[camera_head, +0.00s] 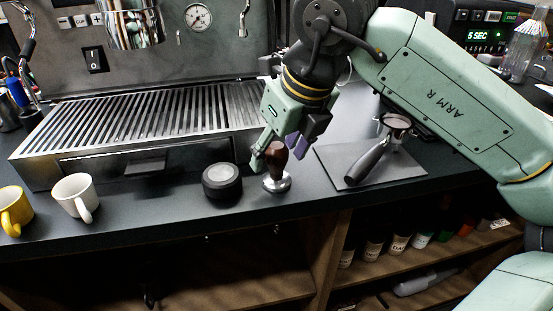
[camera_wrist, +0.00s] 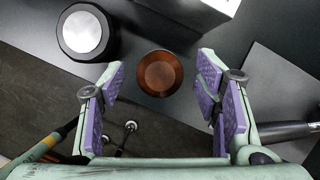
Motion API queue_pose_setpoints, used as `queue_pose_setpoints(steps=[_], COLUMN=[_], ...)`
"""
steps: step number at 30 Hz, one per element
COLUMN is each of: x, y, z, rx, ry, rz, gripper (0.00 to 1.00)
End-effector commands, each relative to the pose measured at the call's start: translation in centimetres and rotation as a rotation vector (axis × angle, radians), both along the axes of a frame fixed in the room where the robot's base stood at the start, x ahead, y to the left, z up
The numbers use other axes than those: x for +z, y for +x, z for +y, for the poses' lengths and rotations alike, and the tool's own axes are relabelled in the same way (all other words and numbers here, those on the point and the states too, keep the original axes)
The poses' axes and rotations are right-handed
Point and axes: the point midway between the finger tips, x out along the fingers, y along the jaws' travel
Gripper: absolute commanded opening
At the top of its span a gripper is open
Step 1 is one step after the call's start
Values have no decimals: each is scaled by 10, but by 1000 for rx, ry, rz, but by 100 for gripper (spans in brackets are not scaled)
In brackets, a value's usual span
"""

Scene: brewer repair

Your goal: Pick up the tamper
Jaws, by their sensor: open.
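The tamper (camera_head: 276,169) stands upright near the counter's front edge, with a brown wooden handle above a shiny metal base. In the wrist view I see the round top of its handle (camera_wrist: 160,73) from above, and its base is hidden beneath. My gripper (camera_head: 274,156) is open at the tamper's handle, pointing down. In the wrist view the purple-padded fingers of my gripper (camera_wrist: 164,95) are spread wide, with the handle between and a little ahead of them. Gaps show on both sides of the handle.
A black round puck-like object (camera_head: 222,181) stands close left of the tamper. A portafilter (camera_head: 376,154) lies on a grey mat (camera_head: 402,175) to the right. White (camera_head: 76,196) and yellow (camera_head: 14,211) mugs stand at left. The espresso machine's slatted tray (camera_head: 150,125) is behind.

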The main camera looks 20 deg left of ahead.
Motion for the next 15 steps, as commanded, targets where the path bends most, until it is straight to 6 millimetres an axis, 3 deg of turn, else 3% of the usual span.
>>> queue_pose_setpoints(steps=[4,11,15], x=[-13,-15,-15], y=[3,3,3], z=[5,6,6], rx=[-1,-1,-1], ry=[1,0,0], rz=[1,0,0], gripper=[57,57,49])
